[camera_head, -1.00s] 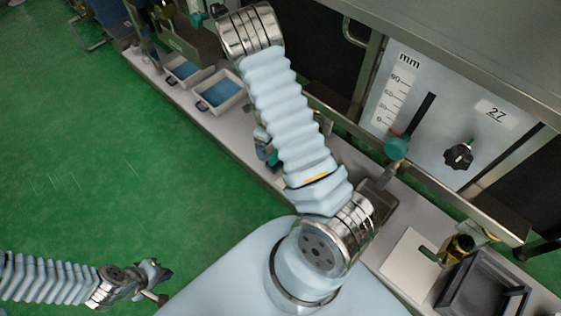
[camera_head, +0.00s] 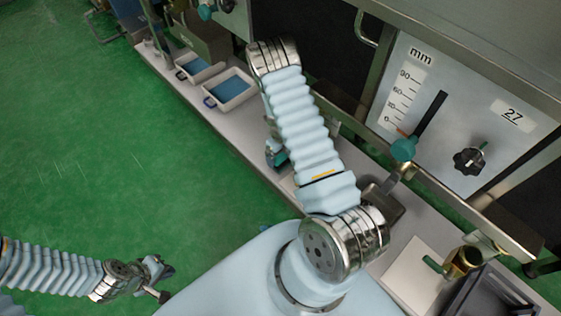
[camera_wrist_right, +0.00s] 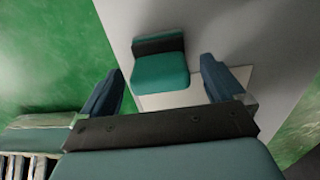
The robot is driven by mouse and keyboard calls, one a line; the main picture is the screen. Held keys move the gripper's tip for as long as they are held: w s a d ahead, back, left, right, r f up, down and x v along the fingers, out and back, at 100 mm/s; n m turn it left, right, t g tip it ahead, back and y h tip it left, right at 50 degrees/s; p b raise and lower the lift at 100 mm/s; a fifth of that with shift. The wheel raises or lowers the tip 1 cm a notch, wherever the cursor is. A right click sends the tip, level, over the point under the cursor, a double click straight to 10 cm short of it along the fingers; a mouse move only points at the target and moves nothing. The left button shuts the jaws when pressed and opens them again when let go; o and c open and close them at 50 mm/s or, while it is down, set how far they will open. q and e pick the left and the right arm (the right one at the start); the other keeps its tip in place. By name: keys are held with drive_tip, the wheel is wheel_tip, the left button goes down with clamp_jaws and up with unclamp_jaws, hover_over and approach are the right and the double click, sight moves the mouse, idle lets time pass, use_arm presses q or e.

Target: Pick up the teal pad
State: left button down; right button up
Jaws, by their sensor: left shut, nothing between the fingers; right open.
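The teal pad (camera_wrist_right: 160,72), with a dark strip along its far edge, lies ahead of my right gripper (camera_wrist_right: 162,88) in the right wrist view. The gripper's two blue fingers stand apart to the left and right of the pad's near part, with no contact visible. In the head view part of my right gripper (camera_head: 276,157) shows beside my right arm, which covers much of the bench there. I cannot make out the pad in that view. My left gripper (camera_head: 160,278) is shut and empty over the green floor at lower left.
Two trays with blue contents (camera_head: 230,89) stand on the grey bench along the machine. A panel with a mm scale (camera_head: 404,95), a teal slider knob (camera_head: 403,148) and a black dial (camera_head: 469,161) rises at right. A brass cup (camera_head: 462,262) and dark tray (camera_head: 490,296) sit lower right.

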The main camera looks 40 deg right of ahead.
wheel_tip(320, 180, down, 2)
drive_tip(key=c, duration=1.2)
drive_tip(key=shift+r, duration=0.1)
drive_tip(key=shift+r, duration=0.1)
drive_tip(key=shift+r, duration=0.3)
wheel_tip(320, 180, up, 2)
drive_tip(key=shift+r+p, duration=0.25)
drive_tip(key=shift+p, duration=0.05)
drive_tip(key=s+a+r+p, duration=0.1)
drive_tip(key=s+a+r, duration=0.1)
drive_tip(key=a+r, duration=0.3)
drive_tip(key=s+a+r+p, duration=0.1)
drive_tip(key=a+r, duration=0.3)
drive_tip(key=a, duration=0.4)
drive_tip(key=shift+s+r, duration=0.35)
drive_tip(key=shift+s, duration=0.5)
drive_tip(key=shift+a, duration=0.1)
